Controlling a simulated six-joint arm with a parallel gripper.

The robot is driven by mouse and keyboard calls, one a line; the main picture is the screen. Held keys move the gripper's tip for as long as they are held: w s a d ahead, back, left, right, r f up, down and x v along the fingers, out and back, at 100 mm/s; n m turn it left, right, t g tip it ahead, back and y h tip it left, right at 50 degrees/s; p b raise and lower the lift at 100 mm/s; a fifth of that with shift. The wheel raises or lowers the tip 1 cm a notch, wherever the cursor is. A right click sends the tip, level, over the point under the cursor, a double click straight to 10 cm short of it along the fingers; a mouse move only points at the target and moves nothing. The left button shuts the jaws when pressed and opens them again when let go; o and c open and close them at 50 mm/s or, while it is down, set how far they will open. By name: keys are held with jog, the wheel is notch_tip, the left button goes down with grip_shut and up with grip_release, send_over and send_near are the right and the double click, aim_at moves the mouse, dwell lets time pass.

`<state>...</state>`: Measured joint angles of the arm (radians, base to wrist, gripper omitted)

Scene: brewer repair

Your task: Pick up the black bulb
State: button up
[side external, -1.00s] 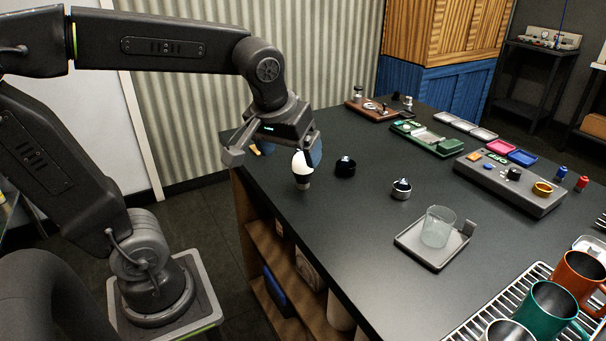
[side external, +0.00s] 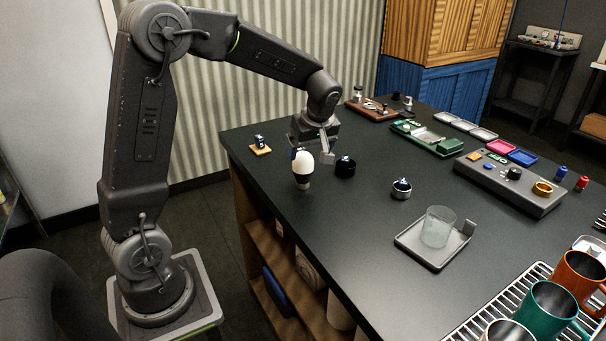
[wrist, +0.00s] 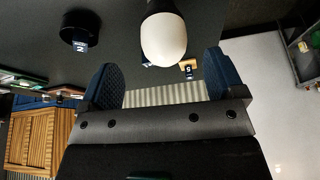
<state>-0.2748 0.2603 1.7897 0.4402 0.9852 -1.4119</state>
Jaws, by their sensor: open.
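A bulb with a white rounded top and a dark base (side external: 303,166) stands upright on the dark counter near its left edge. It is the only bulb I can make out. My gripper (side external: 313,154) is open and low, just behind the bulb in the side view. In the wrist view the bulb's white dome (wrist: 163,40) is lined up between the two blue-padded fingers of my gripper (wrist: 163,80), just beyond their tips. I see no contact.
A black round holder with a label (side external: 345,167) stands close right of the bulb, and a silver-rimmed one (side external: 401,189) farther right. A small wooden piece with a dark part (side external: 260,147) is at left. A glass (side external: 437,227) stands on a grey tray (side external: 425,255). Counter between them is clear.

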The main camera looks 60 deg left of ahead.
aim_at(305, 155)
jog(key=shift+x, duration=3.4)
jog(key=shift+s+a+r, duration=0.1)
jog(key=shift+s, duration=0.05)
jog(key=shift+c, duration=0.4)
jog(key=c, duration=1)
jog(key=shift+o, duration=0.2)
jog(key=shift+r, duration=0.15)
